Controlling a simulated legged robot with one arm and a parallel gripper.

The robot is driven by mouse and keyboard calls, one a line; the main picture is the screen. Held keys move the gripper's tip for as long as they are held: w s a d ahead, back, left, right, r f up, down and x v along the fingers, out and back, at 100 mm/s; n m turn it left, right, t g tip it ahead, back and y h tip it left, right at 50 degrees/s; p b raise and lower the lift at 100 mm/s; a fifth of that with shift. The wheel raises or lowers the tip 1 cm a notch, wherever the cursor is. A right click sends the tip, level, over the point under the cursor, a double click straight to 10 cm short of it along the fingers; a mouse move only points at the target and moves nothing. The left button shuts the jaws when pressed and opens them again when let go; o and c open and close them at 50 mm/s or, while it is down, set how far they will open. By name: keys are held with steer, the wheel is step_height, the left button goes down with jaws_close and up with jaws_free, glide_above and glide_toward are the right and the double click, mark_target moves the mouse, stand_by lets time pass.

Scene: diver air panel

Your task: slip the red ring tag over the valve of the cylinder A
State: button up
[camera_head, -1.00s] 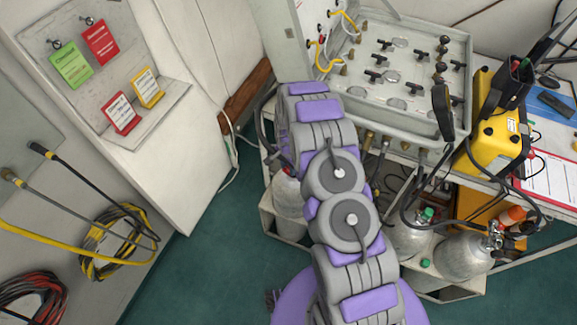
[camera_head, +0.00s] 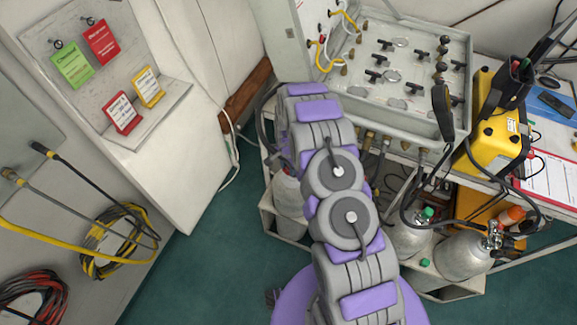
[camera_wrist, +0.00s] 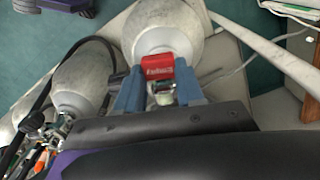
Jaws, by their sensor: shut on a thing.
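In the wrist view, my gripper (camera_wrist: 160,88) has two blue fingers closed on a red tag (camera_wrist: 160,67) with pale lettering. The tag is in front of the neck end of a grey cylinder (camera_wrist: 166,22). A small metallic and greenish part (camera_wrist: 163,91) shows between the fingers, just below the tag. I cannot tell whether the ring is around a valve or only close to it. No letter on this cylinder is readable. In the head view my arm hides the gripper and the held tag; a grey cylinder (camera_head: 289,196) shows left of the arm.
More cylinders stand in the rack, one with a green cap (camera_head: 411,238) and one at the right (camera_head: 464,254). Another cylinder (camera_wrist: 82,80) is left of my gripper in the wrist view. The valve panel (camera_head: 400,75) and yellow case (camera_head: 495,130) are above. Green floor is clear at left.

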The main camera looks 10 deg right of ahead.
steer(key=shift+f, duration=0.2)
steer(key=o, duration=1.1)
steer(key=shift+r, duration=0.1)
step_height(320, 180, up, 17)
steer(key=p, duration=0.2)
steer(key=shift+r, duration=0.15)
